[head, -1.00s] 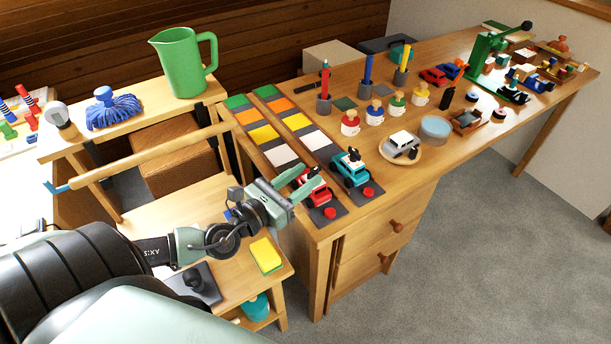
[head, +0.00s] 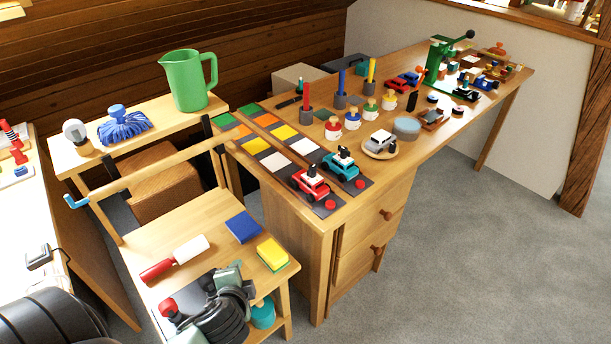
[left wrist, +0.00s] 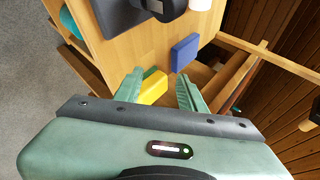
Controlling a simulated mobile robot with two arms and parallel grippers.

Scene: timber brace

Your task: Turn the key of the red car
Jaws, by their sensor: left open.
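The red car (head: 310,185) stands at the front end of the left colour-patch lane on the long workbench. A small dark part shows on top of it; I cannot make out the key's position. A red button (head: 330,205) is in front of it. A teal car (head: 341,163) stands to its right. My left gripper (head: 228,274) is over the front of the low side table, well to the left of and below the red car. The left wrist view shows its two fingers (left wrist: 160,80) apart, with nothing gripped. My right gripper is not in view.
On the low table (head: 187,222) lie a yellow sponge (head: 272,253), a blue block (head: 243,227) and a red-and-white roller (head: 175,258). A wooden rail (head: 150,177) crosses behind. A green jug (head: 188,80) stands on the shelf. Floor right of the workbench is clear.

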